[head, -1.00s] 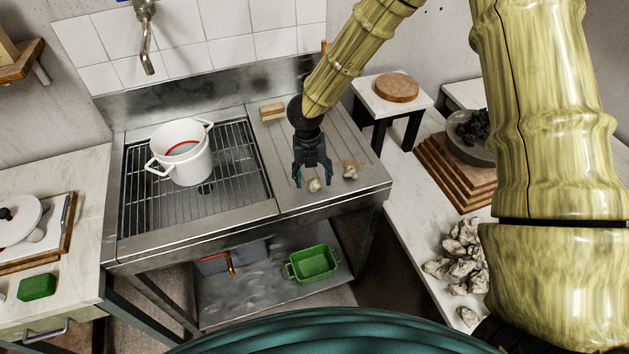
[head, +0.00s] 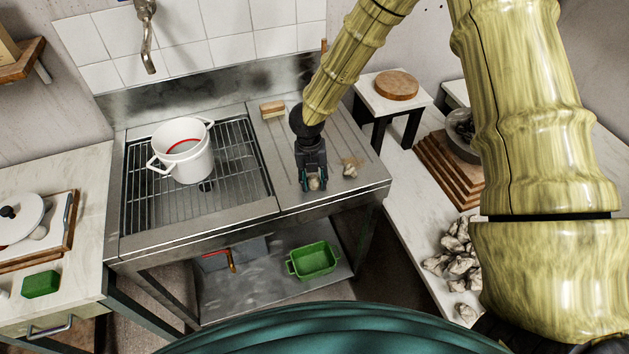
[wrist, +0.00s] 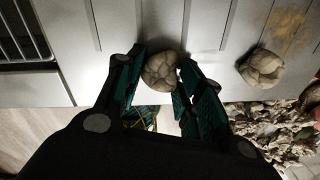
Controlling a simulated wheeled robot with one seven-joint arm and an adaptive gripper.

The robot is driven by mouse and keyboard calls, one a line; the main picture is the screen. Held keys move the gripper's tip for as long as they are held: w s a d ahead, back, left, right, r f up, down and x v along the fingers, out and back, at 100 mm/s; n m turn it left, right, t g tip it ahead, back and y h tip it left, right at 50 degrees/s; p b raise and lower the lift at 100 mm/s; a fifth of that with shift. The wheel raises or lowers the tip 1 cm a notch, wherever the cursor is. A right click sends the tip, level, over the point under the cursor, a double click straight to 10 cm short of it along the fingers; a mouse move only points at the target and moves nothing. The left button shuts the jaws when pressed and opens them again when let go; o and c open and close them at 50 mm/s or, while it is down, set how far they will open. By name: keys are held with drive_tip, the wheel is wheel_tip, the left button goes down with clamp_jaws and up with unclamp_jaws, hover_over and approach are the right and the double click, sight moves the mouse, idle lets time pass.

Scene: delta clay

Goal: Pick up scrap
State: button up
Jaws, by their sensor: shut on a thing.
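My gripper (head: 314,184) is at the front of the steel drainboard, shut on a lumpy grey-beige scrap of clay (head: 314,183). In the wrist view this scrap (wrist: 160,70) sits between the two teal-padded fingers, near their tips. It is at the drainboard surface; I cannot tell whether it touches it. A second clay scrap (head: 349,171) lies on the drainboard to the right, apart from my gripper. It also shows in the wrist view (wrist: 261,68), beside a brownish smear.
A white pot (head: 183,152) stands on the sink rack to the left. A wooden brush or block (head: 272,109) lies behind my gripper. A green tub (head: 313,261) is on the shelf below. Several pale lumps (head: 457,262) lie on the right counter.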

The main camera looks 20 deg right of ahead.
sight(314, 183)
drive_tip(key=shift+c, duration=0.2)
drive_tip(key=shift+r+b, duration=0.35)
drive_tip(key=shift+r, duration=0.1)
drive_tip(key=shift+s+a+r+b, duration=0.1)
drive_tip(key=shift+s+r+b, duration=0.15)
drive_tip(key=shift+r+b, duration=0.3)
drive_tip(key=shift+s+a+r+b, duration=0.1)
drive_tip(key=shift+s+r+b, duration=0.15)
drive_tip(key=shift+r, duration=0.4)
drive_tip(key=s+a+r+b, duration=0.1)
drive_tip(key=s+a+b, duration=0.1)
drive_tip(key=s, duration=0.5)
drive_tip(key=s+a+b, duration=0.3)
drive_tip(key=s, duration=0.3)
drive_tip(key=shift+s+a+r, duration=0.35)
drive_tip(key=shift+s+a, duration=0.05)
